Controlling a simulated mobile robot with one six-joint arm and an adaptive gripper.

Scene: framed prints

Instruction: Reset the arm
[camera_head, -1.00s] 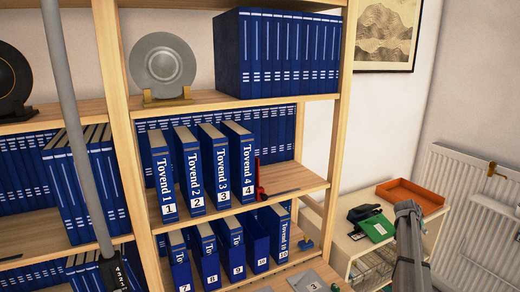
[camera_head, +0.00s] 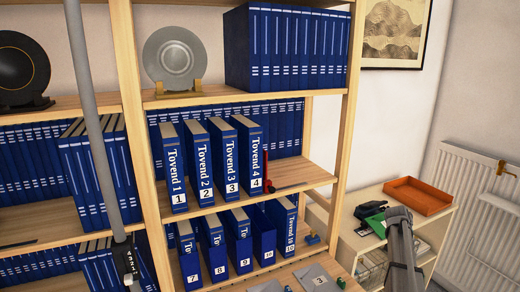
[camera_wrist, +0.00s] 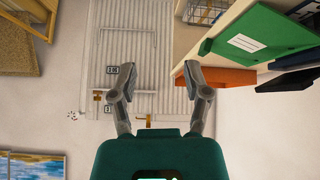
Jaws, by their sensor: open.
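My gripper (camera_wrist: 151,75) shows in the wrist view with its two grey fingers spread apart and nothing between them. Behind the fingers is a white radiator (camera_wrist: 170,45) on the wall. In the head view, a grey part of my arm (camera_head: 402,255) rises at the lower right, in front of a low cream cabinet (camera_head: 350,238). The fingertips cannot be made out there.
A wooden shelf unit (camera_head: 225,99) holds blue binders (camera_head: 172,170) and a grey plate (camera_head: 173,58). An orange tray (camera_head: 418,196) and a green folder (camera_head: 378,224) lie on the cabinet. The radiator (camera_head: 478,205) stands at right.

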